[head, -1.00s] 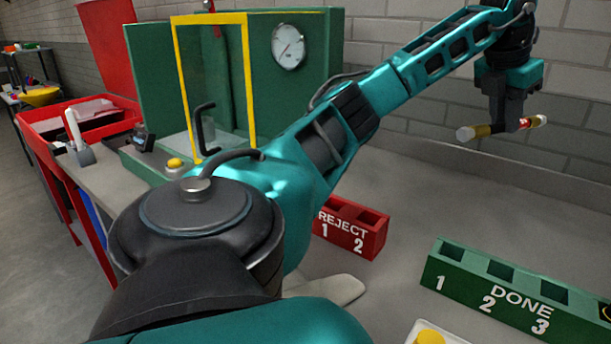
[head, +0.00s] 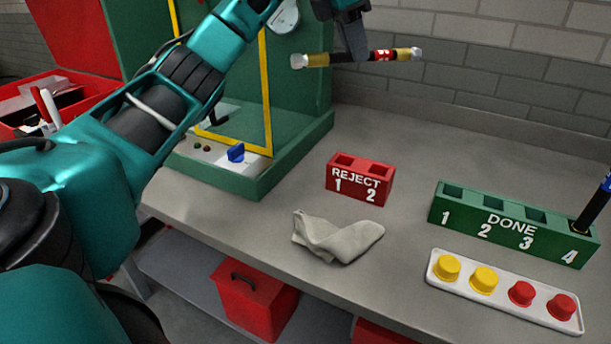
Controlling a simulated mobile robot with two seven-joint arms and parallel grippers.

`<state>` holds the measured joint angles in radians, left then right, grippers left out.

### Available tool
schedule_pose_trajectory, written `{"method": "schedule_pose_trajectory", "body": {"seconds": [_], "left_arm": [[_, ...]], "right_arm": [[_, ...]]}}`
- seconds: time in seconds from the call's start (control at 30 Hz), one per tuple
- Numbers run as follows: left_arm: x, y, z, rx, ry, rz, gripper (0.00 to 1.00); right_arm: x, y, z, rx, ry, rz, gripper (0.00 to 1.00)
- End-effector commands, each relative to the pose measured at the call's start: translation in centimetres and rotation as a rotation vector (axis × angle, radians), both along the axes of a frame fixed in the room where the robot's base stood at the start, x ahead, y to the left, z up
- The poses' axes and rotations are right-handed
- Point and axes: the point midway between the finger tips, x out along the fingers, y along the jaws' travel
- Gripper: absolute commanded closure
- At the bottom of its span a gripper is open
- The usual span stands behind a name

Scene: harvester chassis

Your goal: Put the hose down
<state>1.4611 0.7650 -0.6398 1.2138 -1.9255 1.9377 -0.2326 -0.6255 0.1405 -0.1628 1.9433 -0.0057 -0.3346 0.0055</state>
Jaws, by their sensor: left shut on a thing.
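The hose (head: 384,55) is short and dark, with a red label and brass-coloured fittings with pale ends. It is held roughly level in the air at the top of the head view, above the back of the bench. My left gripper (head: 354,52) comes down from above and is shut on the middle of the hose, hiding part of it. The red REJECT rack (head: 376,192) has two slots that look empty. The green DONE rack (head: 505,243) has a dark, blue-topped piece (head: 592,210) standing in slot 4; its other slots look empty. My right gripper is not in view.
A green cabinet (head: 300,140) with a yellow-framed door stands at left. A crumpled grey cloth (head: 338,238) lies before the REJECT rack. A white tray (head: 508,308) holds yellow and red caps at front right. Bare bench (head: 440,140) lies behind the racks.

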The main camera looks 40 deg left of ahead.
Motion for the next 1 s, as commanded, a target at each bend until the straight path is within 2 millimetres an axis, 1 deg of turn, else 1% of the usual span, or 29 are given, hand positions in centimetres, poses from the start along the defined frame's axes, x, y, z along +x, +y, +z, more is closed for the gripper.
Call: {"method": "schedule_pose_trajectory", "body": {"seconds": [0.07, 0.17, 0.27, 0.6, 0.7, 0.8, 1.0], "left_arm": [[0.0, -0.3, 0.3, -0.002, -0.004, -0.018, 1.0], [0.0, -0.4, -0.3, -0.001, -0.004, -0.031, 1.0], [-0.1, -0.4, -2.2, -0.001, 0.001, -0.034, 1.0], [-0.1, -0.4, -11.3, -0.001, 0.001, -0.031, 1.0], [-0.1, -0.4, -13.5, -0.002, -0.001, -0.031, 1.0], [-0.1, -0.4, -15.0, -0.002, -0.002, -0.03, 1.0], [0.0, -0.4, -16.3, -0.002, -0.005, -0.03, 1.0]], "right_arm": [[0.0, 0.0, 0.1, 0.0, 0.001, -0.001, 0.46], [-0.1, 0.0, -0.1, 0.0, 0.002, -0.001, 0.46], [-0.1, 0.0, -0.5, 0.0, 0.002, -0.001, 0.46], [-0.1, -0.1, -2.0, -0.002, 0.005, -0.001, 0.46], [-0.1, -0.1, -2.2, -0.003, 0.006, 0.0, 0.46], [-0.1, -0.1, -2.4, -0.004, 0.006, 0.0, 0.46], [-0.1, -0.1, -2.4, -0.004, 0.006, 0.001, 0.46]]}}
